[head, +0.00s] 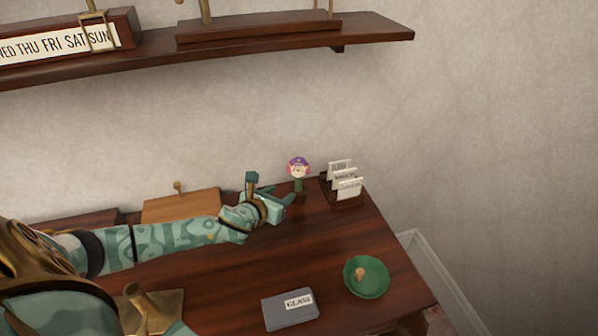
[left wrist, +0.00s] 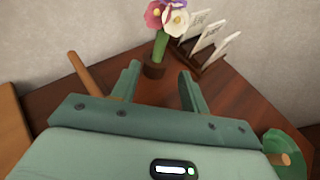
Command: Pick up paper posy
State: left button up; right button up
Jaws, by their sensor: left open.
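The paper posy (head: 298,170) has pink, white and purple flowers on a green stem and stands upright at the back of the dark wooden desk. In the left wrist view the posy (left wrist: 161,36) rises from a small dark round base, just beyond the fingertips. My left gripper (head: 283,190) is open and empty, close in front and to the left of the posy. In the left wrist view the two fingers of my left gripper (left wrist: 158,82) are apart, with the posy's base beyond the gap between them. My right gripper is not in view.
A letter rack (head: 344,186) with white cards stands just right of the posy. A green dish (head: 367,277) and a grey box (head: 290,309) lie nearer the front. A wooden box (head: 181,207) is at the back left. A wall shelf (head: 250,46) runs above.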

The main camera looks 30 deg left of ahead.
aim_at(297, 183)
pick_arm(q)
jog(key=b+x, duration=0.1)
jog(key=x, duration=0.5)
jog(key=shift+f+b, duration=0.25)
jog(key=shift+b, duration=0.15)
jog(key=shift+w+f, duration=0.1)
jog(key=shift+w, duration=0.35)
jog(key=b+x, duration=0.2)
jog(key=x, duration=0.3)
jog(key=shift+a+b, duration=0.1)
jog(key=shift+b, duration=0.3)
jog(key=c, duration=0.9)
grip_shut()
